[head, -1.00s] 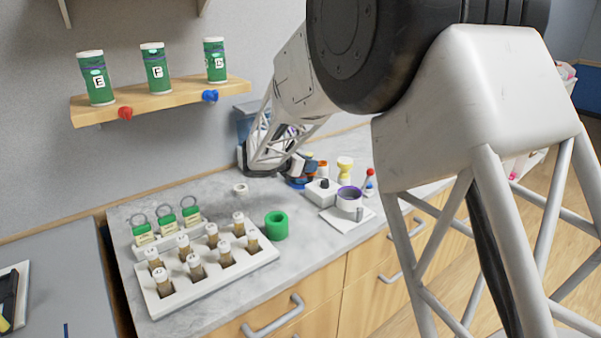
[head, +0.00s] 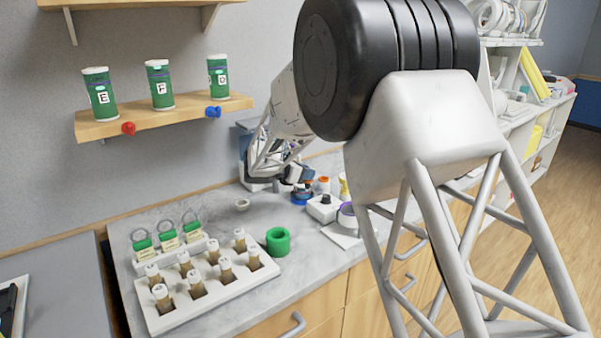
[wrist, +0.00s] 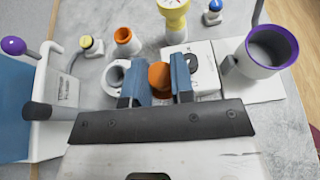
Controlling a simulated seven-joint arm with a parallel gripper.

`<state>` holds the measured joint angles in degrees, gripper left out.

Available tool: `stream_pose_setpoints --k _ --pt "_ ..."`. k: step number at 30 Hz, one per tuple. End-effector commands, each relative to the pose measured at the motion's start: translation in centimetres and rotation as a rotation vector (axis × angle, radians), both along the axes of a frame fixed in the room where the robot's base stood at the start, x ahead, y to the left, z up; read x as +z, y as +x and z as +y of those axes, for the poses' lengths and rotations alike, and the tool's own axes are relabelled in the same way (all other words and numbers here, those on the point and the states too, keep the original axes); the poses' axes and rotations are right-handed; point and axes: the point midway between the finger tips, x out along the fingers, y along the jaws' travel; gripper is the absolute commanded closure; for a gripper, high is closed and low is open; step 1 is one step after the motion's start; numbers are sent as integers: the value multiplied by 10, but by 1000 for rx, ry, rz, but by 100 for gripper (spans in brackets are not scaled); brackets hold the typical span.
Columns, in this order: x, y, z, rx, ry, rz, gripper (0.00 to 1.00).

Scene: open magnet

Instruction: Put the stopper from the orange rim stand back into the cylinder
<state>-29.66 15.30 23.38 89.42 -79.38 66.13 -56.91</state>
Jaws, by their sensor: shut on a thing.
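My gripper (wrist: 159,92) is shut on a round orange piece, which looks like the stopper (wrist: 160,76), between its two blue fingers. A small white stand with an orange rim (wrist: 127,40) is beyond the left finger; its opening looks empty. It also shows in the head view (head: 323,184). A white cylinder with a purple rim (wrist: 266,52) stands open to the right of my gripper, apart from it. In the head view my arm partly hides this cylinder (head: 346,216). I cannot tell whether it is the task's cylinder. The stopper's lower part is hidden.
A white ring-shaped opening (wrist: 115,75) is close beside the left finger. A white box with a black knob (wrist: 200,62) is behind the right finger. A yellow piece (wrist: 173,20) stands farther back. In the head view, a green ring (head: 278,241) and vial rack (head: 160,322) are left.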

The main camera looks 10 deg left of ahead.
Motion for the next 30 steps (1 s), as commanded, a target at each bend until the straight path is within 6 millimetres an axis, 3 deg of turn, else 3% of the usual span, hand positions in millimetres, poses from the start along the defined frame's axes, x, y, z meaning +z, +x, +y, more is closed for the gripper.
stream_pose_setpoints --k 18,30 --pt "-8 77 26 -1 0 0 99" --pt "-9 91 31 0 1 -1 99"
